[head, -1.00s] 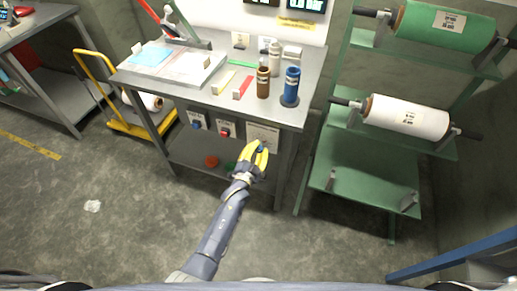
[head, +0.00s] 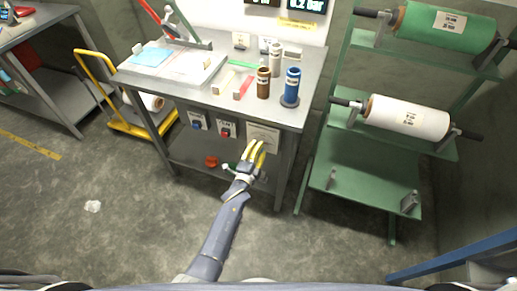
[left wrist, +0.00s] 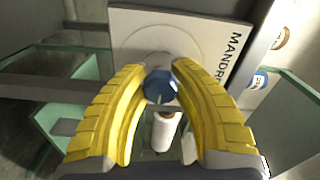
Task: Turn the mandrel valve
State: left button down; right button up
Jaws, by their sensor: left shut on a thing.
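The mandrel valve's blue knob (left wrist: 160,87) stands out from a white panel (left wrist: 205,42) lettered "MANDR...", the rest of the word cut off. In the head view the panel (head: 263,136) hangs at the front right of the workbench, and the knob is hidden behind my fingers. My left gripper (head: 254,152) is shut on the knob. In the left wrist view its two yellow fingers curve around the knob, one on each side. My right gripper is in neither view.
The workbench (head: 200,97) carries a brown (head: 263,82) and a blue roll (head: 291,86). Front boxes hold blue (head: 196,124) and red (head: 225,131) buttons. A red-orange thing (head: 211,161) sits below. A green rack (head: 365,178) with film rolls stands right.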

pick_arm(q)
jog(key=shift+a, duration=0.1)
dwell(0.3)
jog(key=c, duration=1)
grip_release()
jog(key=v, duration=1.2)
